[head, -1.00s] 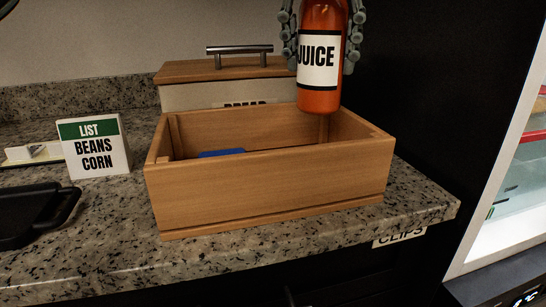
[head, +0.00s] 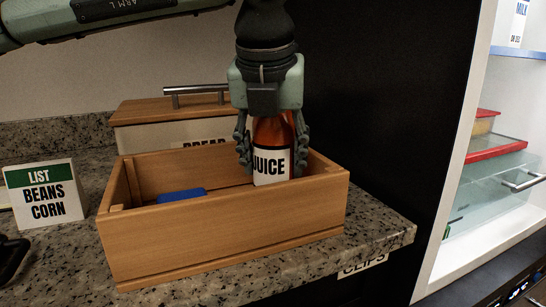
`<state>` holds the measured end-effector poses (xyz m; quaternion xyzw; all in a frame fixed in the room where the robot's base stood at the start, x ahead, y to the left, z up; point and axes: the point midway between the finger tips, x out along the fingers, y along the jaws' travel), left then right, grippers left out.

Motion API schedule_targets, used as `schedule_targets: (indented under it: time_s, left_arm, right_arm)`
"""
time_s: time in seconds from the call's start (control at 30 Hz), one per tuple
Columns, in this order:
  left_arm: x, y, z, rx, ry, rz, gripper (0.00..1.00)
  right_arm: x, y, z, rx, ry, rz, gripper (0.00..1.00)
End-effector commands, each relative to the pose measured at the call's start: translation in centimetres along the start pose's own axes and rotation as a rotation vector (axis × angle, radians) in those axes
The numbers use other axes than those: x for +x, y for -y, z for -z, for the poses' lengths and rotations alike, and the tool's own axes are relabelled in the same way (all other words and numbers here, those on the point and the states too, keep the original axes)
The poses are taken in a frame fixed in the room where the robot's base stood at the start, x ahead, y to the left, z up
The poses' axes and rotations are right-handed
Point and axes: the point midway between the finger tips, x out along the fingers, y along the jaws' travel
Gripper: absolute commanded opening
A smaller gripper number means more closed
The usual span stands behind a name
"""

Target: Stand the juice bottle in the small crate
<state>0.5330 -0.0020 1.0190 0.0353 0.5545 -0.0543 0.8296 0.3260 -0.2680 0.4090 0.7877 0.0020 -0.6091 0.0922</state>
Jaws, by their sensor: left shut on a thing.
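The juice bottle (head: 269,166), orange-red with a white JUICE label, is upright in the head view. My left gripper (head: 273,150) comes down from above and is shut on its upper part, a finger on each side. The bottle's lower part is inside the small wooden crate (head: 230,231), toward its right end. The crate's front wall hides the bottle's base, so I cannot tell whether it touches the crate floor. My right gripper is not in view.
A blue thing (head: 182,195) lies in the crate's left part. A bread box (head: 160,136) with a metal handle stands behind the crate. A LIST card (head: 43,194) stands at left. The granite counter (head: 380,228) ends at right, before an open lit fridge (head: 500,170).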

Motion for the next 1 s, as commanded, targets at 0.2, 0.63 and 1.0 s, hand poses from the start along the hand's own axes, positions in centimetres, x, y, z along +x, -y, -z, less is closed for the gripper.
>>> schedule_targets:
  time_s: [0.2, 0.63, 1.0]
  left_arm:
    - [0.1, 0.0, 0.0, 0.000, 0.003, 0.001, 0.01]
    - [0.2, 0.0, 0.1, 0.001, 0.000, 0.000, 0.73]
    - [-0.8, 0.1, -0.1, 0.001, 0.003, 0.001, 0.73]
  right_arm:
    - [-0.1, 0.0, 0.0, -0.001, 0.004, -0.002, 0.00]
    - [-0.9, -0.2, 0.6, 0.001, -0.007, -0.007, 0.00]
    - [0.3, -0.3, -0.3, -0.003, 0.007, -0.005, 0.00]
